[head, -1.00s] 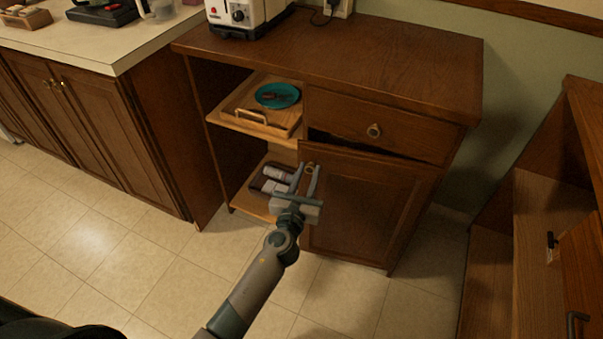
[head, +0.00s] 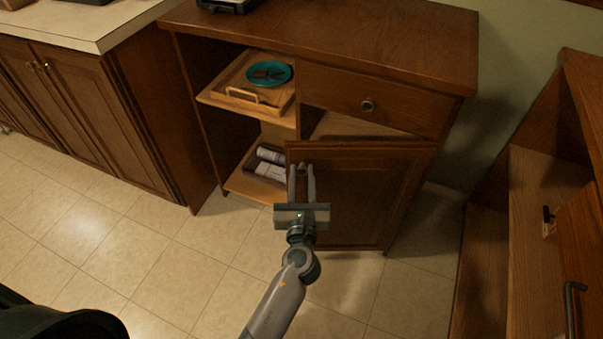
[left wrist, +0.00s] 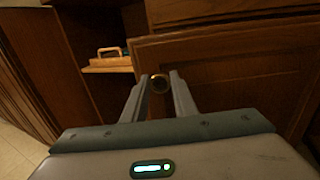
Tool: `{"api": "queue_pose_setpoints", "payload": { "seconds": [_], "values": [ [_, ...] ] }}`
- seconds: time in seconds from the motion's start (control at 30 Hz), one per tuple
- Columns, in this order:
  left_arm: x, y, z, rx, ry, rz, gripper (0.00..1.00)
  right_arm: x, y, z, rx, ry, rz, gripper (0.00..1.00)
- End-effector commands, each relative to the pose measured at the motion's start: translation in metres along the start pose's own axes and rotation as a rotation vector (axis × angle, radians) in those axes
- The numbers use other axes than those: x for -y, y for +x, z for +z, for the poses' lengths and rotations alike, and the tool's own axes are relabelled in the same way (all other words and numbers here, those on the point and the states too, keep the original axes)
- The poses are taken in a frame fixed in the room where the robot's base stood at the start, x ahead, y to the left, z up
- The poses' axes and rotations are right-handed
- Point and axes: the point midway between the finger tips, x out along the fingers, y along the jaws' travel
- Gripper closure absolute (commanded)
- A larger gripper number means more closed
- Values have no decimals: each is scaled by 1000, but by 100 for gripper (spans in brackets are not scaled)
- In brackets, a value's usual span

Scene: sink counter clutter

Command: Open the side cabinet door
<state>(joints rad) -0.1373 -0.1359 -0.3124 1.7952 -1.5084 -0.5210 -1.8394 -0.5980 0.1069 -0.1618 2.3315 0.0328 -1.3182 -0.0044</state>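The side cabinet is a brown wooden unit with a top (head: 330,45), a drawer (head: 340,98) and a panelled door (head: 355,200) below it. The door stands partly open, its left edge swung out, with a gap showing above it. Its round knob (head: 303,169) is at the upper left corner. The knob also shows between the fingertips in the left wrist view (left wrist: 159,82). My right gripper is not in view.
Open shelves at the left hold a wooden tray (head: 228,97) with a teal plate (head: 269,74), and packages (head: 268,160) below. A counter with cabinets (head: 75,100) is at the left. Another wooden cabinet (head: 535,215) stands at the right. The tiled floor (head: 150,260) in front is free.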

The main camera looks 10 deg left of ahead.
Motion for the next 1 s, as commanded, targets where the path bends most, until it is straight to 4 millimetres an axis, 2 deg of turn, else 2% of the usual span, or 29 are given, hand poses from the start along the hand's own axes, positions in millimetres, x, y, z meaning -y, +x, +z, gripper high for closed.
{"api": "queue_pose_setpoints", "payload": {
  "seconds": [0.03,0.07,0.1,0.53,1.0],
  "values": [
    [2,0,0,-1,-2,-5,65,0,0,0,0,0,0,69],
    [2,0,0,-1,-2,-4,58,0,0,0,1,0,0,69],
    [2,0,0,-1,-2,-4,57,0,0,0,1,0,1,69],
    [0,-6,0,0,0,-1,57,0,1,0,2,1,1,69],
    [1,-64,-2,-2,1,-3,57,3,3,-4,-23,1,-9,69]
  ]
}}
